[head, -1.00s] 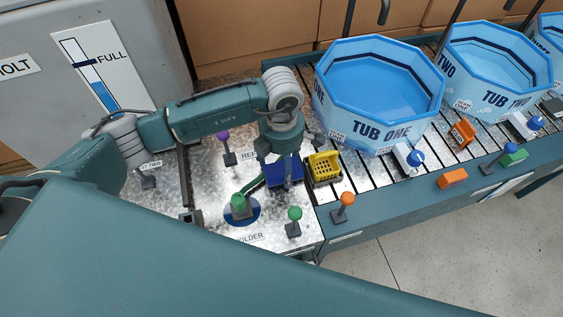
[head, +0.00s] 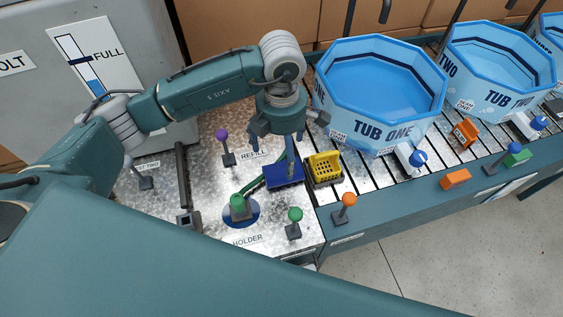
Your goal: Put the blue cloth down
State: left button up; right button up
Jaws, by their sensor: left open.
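The blue cloth (head: 284,178) is a dark blue patch on the metal worktop, just left of the yellow basket. My left gripper (head: 290,136) is above it, pointing down, with its fingers spread wide and apart from the cloth. A grey-green upright piece shows between the gripper and the cloth; I cannot tell what it belongs to. My right gripper is not in view.
The yellow basket (head: 325,169) stands right of the cloth. Tub one (head: 380,135) stands on the conveyor at right.

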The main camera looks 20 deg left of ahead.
aim_at(281, 165)
pick_arm(q)
notch_tip(281, 165, up, 6)
jog(key=shift+f+b, duration=0.25)
jog(key=shift+b, duration=0.2)
